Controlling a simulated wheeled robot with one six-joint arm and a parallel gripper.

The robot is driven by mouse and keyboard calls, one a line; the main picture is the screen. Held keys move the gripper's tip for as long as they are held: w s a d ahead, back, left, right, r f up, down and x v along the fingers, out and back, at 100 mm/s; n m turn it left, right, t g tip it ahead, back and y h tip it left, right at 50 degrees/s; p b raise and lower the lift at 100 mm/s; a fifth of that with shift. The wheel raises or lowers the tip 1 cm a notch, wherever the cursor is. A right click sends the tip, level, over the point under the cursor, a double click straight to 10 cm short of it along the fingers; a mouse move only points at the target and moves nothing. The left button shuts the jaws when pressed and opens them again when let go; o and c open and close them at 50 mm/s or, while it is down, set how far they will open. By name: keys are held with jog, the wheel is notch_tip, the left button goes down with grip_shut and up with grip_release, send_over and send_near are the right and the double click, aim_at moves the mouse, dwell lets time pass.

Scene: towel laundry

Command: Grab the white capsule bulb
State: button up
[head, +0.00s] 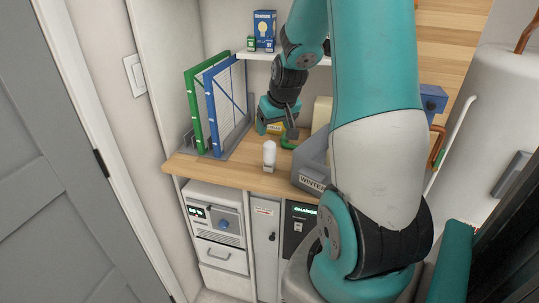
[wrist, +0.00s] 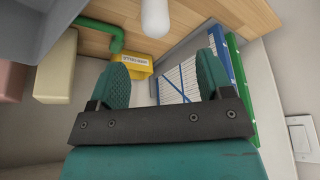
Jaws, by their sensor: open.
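The white capsule bulb (head: 269,154) stands upright near the front edge of the wooden counter (head: 225,174). In the wrist view the bulb (wrist: 155,18) is at the top, partly cut off by the frame edge, beyond the fingertips and roughly in line with the gap between them. My gripper (head: 290,130) is over the counter, behind and slightly right of the bulb in the head view, apart from it. In the wrist view my gripper (wrist: 163,75) has its two teal fingers spread, with nothing between them.
A green framed panel (head: 192,105) and a blue one (head: 210,115) stand left of the bulb. A grey labelled bin (head: 312,182) is close on its right. A yellow labelled bin (wrist: 136,67) and green hooked piece (wrist: 115,38) lie nearby. A shelf (head: 250,55) holds boxes above.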

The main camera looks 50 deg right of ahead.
aim_at(270, 143)
jog(key=p+x, duration=0.1)
jog(key=x, duration=0.5)
jog(key=shift+w+f, duration=0.15)
jog(key=p+x, duration=0.1)
jog(key=x, duration=0.1)
jog(key=d+p+x, duration=0.1)
jog(key=x, duration=0.1)
jog(key=shift+w+d+f, duration=0.1)
jog(key=shift+w+f, duration=0.15)
jog(key=shift+f, duration=0.35)
jog(key=c, duration=1)
